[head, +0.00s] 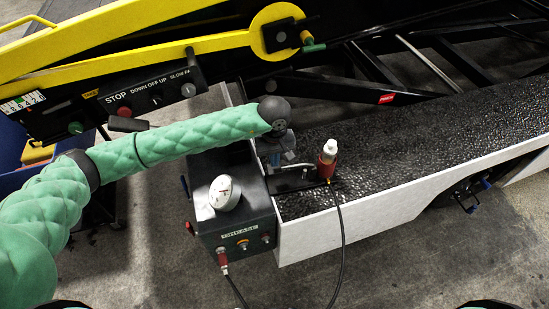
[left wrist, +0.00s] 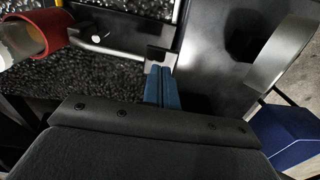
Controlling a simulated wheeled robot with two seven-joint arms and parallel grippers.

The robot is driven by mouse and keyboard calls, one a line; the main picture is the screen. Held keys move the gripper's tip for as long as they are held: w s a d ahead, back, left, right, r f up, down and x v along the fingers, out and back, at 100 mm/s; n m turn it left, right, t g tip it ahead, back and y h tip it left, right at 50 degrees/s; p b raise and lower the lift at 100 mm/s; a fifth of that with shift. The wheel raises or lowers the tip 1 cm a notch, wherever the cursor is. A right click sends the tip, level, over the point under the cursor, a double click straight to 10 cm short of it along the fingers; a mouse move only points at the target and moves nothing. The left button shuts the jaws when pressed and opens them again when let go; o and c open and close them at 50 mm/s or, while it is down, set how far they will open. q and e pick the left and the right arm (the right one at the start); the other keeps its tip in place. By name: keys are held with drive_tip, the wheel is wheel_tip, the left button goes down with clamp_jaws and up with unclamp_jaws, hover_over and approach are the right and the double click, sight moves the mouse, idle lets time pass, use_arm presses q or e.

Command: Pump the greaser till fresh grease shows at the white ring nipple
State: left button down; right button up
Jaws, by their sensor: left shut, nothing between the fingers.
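The greaser has a red body with a white cap (head: 328,157) and stands on the black deck. A thin metal lever (head: 296,167) lies beside it; the left wrist view shows the red body (left wrist: 68,25) and the lever (left wrist: 105,40). My left gripper (head: 277,158) points down left of the greaser. Its blue fingertips (left wrist: 162,88) are shut and empty, close to the lever's end; I cannot tell if they touch. A red coupler (head: 222,259) with a black hose sits at the grease panel's left fitting. Ring colours and fresh grease are too small to tell. My right gripper is out of view.
The control panel (head: 150,92) and yellow boom (head: 180,52) lie behind my left arm. The black hose (head: 342,235) hangs in front of the white side skirt (head: 385,212). The deck's right part is clear.

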use_arm(q)
drive_tip(key=shift+f+p, duration=0.45)
drive_tip(key=shift+f, duration=0.5)
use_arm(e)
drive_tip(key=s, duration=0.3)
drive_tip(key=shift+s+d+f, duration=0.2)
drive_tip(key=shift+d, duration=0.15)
